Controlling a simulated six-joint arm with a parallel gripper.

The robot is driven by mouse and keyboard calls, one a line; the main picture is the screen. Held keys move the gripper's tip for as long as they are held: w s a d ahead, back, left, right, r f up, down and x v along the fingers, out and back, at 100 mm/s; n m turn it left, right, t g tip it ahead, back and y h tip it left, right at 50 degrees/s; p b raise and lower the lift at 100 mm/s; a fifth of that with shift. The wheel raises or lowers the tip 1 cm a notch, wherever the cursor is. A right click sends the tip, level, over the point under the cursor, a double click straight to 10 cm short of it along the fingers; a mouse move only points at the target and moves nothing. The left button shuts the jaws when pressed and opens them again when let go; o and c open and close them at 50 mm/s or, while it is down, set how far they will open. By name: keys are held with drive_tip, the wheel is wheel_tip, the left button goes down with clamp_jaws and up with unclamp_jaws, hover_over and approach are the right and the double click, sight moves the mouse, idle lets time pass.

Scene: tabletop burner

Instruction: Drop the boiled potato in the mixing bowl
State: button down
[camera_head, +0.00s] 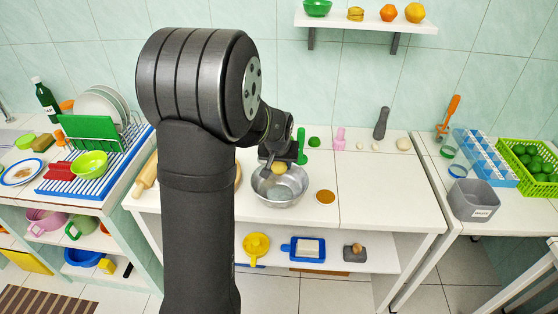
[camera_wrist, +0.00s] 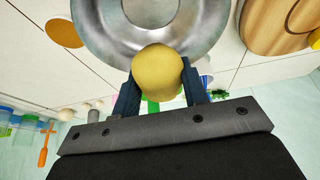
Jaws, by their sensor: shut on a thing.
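The boiled potato (camera_wrist: 157,72) is a round yellow thing held between the two dark fingers of my gripper (camera_wrist: 158,88) in the wrist view. In the head view the potato (camera_head: 279,168) shows just below my gripper (camera_head: 277,160), over the metal mixing bowl (camera_head: 282,199). The bowl stands on the white counter, and its inside is partly in view. In the wrist view the potato overlaps the near part of the bowl's rim (camera_wrist: 92,38). Its exact height above the bowl is hard to tell.
A small orange-brown round dish (camera_head: 325,197) sits right of the bowl. A wooden board (camera_wrist: 275,25) lies on the bowl's other side. Green and pink items (camera_head: 339,139) stand behind. A grey bin (camera_head: 474,199) stands on the right-hand counter. The counter right of the bowl is mostly clear.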

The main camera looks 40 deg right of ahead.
approach(280, 191)
drive_tip(key=shift+w+x, duration=0.2)
drive_tip(key=shift+x, duration=2.45)
drive_tip(key=shift+d+f, duration=0.2)
drive_tip(key=shift+f, duration=0.3)
drive_tip(key=c, duration=0.8)
unclamp_jaws()
drive_tip(key=shift+o, duration=0.2)
drive_tip(key=v, duration=1.7)
drive_tip(key=shift+r, duration=0.2)
drive_tip(key=shift+s, duration=0.15)
drive_tip(key=x, duration=1.7)
